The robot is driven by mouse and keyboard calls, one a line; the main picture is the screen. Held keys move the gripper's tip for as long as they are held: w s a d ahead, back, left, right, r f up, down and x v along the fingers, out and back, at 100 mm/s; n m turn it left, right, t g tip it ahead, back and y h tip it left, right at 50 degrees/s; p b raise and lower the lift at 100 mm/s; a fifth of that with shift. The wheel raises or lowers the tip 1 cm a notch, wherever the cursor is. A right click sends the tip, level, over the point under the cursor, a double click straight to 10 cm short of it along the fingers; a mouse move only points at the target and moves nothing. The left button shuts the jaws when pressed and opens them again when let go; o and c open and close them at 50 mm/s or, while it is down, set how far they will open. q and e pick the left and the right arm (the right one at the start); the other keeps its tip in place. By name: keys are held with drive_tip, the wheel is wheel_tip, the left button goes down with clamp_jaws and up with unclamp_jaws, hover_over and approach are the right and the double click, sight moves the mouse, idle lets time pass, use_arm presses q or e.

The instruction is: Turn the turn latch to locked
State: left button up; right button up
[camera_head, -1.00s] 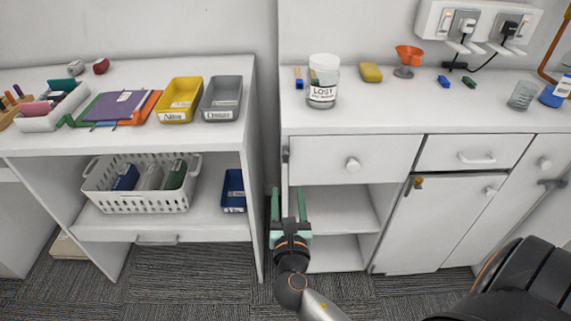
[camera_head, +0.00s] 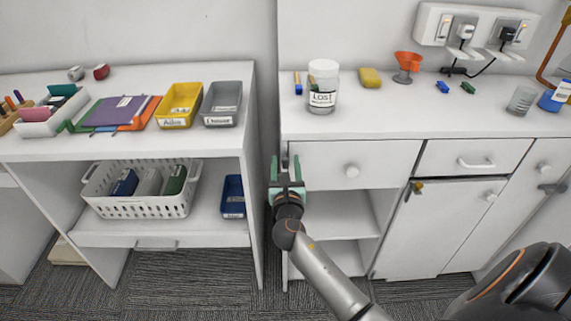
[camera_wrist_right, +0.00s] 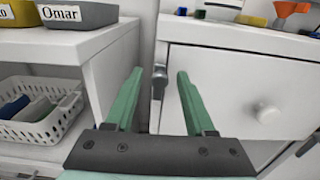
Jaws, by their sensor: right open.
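A small grey metal latch (camera_head: 285,158) sits on the left front edge of the right-hand cabinet, beside the top drawer. In the right wrist view the latch (camera_wrist_right: 159,82) stands roughly upright between the fingertips. My right gripper (camera_head: 286,165) has green fingers and is open in front of it, one finger on each side. In the right wrist view my right gripper (camera_wrist_right: 160,76) shows a gap on both sides of the latch; I see no clear contact. My left gripper is not in view.
The white drawer (camera_head: 335,160) with a round knob is just right of the gripper. A desk (camera_head: 245,150) side panel is close on the left, with a narrow gap between. A brass-coloured fitting (camera_head: 417,187) and a grey fitting (camera_head: 551,188) are on cabinet fronts farther right.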

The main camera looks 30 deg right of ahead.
clamp_jaws()
idle(0.4)
